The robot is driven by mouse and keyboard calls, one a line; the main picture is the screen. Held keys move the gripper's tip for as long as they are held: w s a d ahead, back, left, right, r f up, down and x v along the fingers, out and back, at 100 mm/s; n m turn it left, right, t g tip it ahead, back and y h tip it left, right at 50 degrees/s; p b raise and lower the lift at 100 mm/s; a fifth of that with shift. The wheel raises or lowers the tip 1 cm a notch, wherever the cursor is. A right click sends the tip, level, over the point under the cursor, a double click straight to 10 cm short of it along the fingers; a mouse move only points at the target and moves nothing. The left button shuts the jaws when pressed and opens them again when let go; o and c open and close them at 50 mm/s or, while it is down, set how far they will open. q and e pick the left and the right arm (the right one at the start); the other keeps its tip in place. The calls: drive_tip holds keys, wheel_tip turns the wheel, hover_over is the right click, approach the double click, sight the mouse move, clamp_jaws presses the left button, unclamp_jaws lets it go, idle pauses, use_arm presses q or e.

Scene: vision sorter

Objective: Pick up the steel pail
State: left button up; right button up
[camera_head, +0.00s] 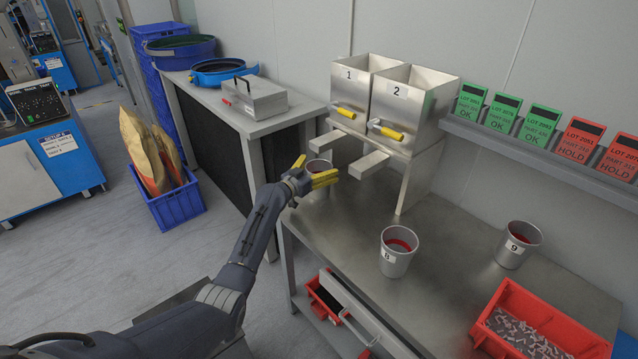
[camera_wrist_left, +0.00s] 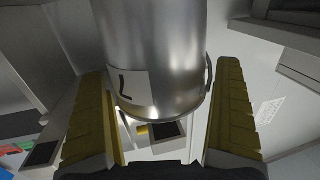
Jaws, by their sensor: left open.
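A steel pail (camera_head: 317,166) stands near the left end of the steel bench, below the chutes of the two hoppers, partly hidden by my left gripper. My left gripper (camera_head: 318,171) has yellow finger pads and is open at this pail. In the left wrist view the pail (camera_wrist_left: 168,50) sits between the two open fingers (camera_wrist_left: 165,125), with a white label on its side. Gaps show between pail and pads. Two other steel pails stand on the bench: one marked 8 (camera_head: 395,262) and one marked 9 (camera_head: 513,250). My right gripper is not in view.
Hoppers 1 (camera_head: 358,82) and 2 (camera_head: 412,97) stand behind the pail, their chutes close above it. A red bin of small parts (camera_head: 488,338) is at the bench's right. A grey toolbox (camera_head: 254,97) sits on the side counter. The bench middle has free room.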

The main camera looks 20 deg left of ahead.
use_arm(q)
drive_tip(key=shift+c, duration=0.6)
drive_tip(key=c, duration=1.5)
drive_tip(key=shift+o, duration=0.2)
drive_tip(key=shift+r, duration=0.15)
drive_tip(key=shift+r, duration=0.1)
